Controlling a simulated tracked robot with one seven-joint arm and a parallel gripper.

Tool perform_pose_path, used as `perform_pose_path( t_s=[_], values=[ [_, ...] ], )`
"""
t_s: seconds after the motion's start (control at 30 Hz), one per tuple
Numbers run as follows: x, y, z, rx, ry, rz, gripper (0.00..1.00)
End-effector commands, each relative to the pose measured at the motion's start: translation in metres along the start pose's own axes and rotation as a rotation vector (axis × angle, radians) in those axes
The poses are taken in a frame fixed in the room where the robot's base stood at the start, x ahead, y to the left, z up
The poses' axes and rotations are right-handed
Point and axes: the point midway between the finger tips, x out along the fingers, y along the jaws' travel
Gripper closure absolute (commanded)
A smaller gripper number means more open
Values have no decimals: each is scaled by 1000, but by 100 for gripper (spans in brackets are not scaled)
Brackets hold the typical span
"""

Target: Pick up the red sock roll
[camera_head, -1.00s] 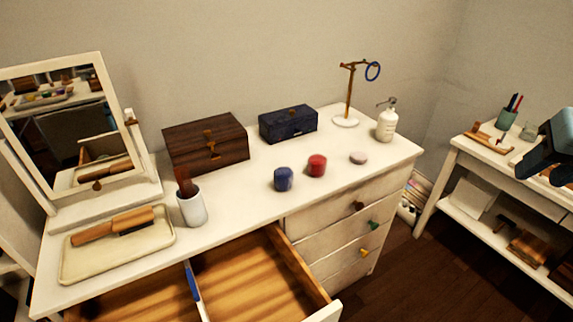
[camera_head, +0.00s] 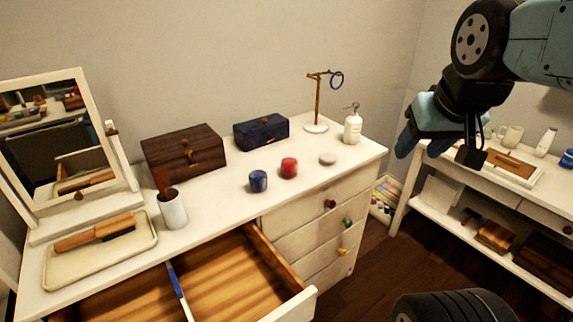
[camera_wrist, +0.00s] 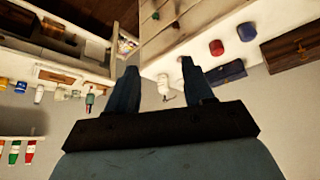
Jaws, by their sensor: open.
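The red sock roll (camera_head: 289,167) is a small red cylinder standing on the white dresser top, just right of the blue roll (camera_head: 258,181). It also shows in the wrist view, near the top (camera_wrist: 217,47). My gripper (camera_head: 436,152) is to the right of the dresser, above the gap by the side table, well apart from the red roll. In the wrist view its two fingers (camera_wrist: 158,80) are spread with nothing between them. Nothing hides the red roll.
A pale round item (camera_head: 328,159), a soap bottle (camera_head: 353,125) and a ring stand (camera_head: 318,127) stand on the right. Behind are a wooden box (camera_head: 184,153) and a dark blue box (camera_head: 261,132). The top drawer (camera_head: 235,275) is open in front. A mirror (camera_head: 60,135) stands left.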

Motion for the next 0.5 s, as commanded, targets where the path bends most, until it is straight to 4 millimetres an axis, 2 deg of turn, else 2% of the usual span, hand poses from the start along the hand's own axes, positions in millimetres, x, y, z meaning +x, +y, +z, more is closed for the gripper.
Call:
perform_pose_path(
  t_s=[0.03,0.17,0.37,0.5],
  values=[
    [2,1,-3,-2,1,9,43],
    [16,12,-22,-29,22,64,31],
    [57,28,-73,-130,90,182,12],
    [91,32,-107,-227,142,224,12]
  ],
)
